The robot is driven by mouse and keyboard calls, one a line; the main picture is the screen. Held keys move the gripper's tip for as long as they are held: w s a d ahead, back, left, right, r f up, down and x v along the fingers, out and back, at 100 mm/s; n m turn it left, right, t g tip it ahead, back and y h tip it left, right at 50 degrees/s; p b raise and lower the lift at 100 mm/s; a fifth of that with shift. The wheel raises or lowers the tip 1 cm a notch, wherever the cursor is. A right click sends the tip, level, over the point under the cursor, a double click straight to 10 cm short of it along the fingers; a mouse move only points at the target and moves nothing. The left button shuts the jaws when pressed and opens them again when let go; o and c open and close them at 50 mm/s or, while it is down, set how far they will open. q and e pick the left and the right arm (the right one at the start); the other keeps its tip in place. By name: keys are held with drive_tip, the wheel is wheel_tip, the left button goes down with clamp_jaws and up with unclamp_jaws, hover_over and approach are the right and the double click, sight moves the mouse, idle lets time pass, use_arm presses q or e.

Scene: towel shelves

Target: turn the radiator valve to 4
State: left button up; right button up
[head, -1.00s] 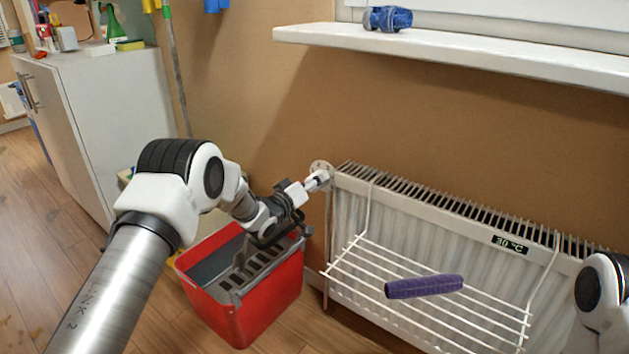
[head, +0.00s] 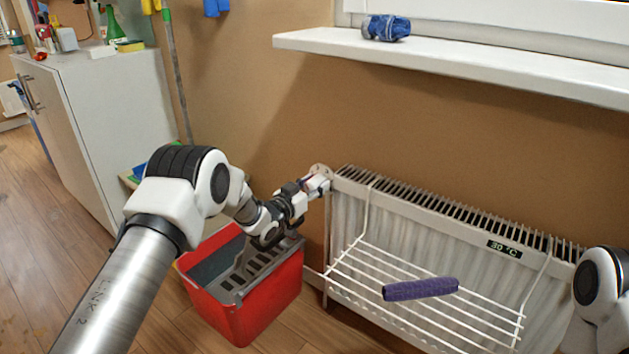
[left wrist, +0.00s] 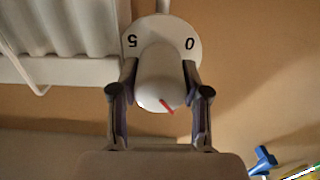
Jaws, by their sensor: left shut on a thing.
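The radiator (head: 440,225) stands against the wall, with its white valve knob (left wrist: 160,78) at its left top corner. In the left wrist view the knob has a red pointer mark (left wrist: 166,106) near its lower right. Behind it is a round dial plate (left wrist: 133,53) showing 5 and 0, upside down; other numbers are hidden. My left gripper (head: 322,182) is shut on the knob, a finger on each side of it, as the left wrist view (left wrist: 160,100) shows. My right gripper is outside the head view; only part of my right arm shows.
A white rack (head: 350,262) hangs on the radiator's front, with a rolled purple towel (head: 420,288) on it. A red bucket (head: 262,305) stands below my left arm. A windowsill (head: 480,62) with a blue roll (head: 387,28) is above. A white cabinet (head: 125,110) stands left.

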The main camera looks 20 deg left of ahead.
use_arm(q)
drive_tip(key=m+p, duration=0.1)
drive_tip(key=m, duration=0.4)
drive_tip(key=shift+d+m, duration=0.1)
drive_tip(key=shift+m, duration=0.2)
drive_tip(key=m, duration=0.5)
drive_tip(key=shift+m, duration=0.3)
drive_tip(key=m, duration=0.5)
drive_tip(key=shift+d+f+p, duration=0.1)
drive_tip(key=shift+p, duration=0.25)
drive_tip(key=m, duration=0.5)
drive_tip(key=shift+f+m, duration=0.1)
drive_tip(key=shift+m, duration=0.3)
drive_tip(key=o, duration=1.2)
drive_tip(key=shift+c, duration=0.2)
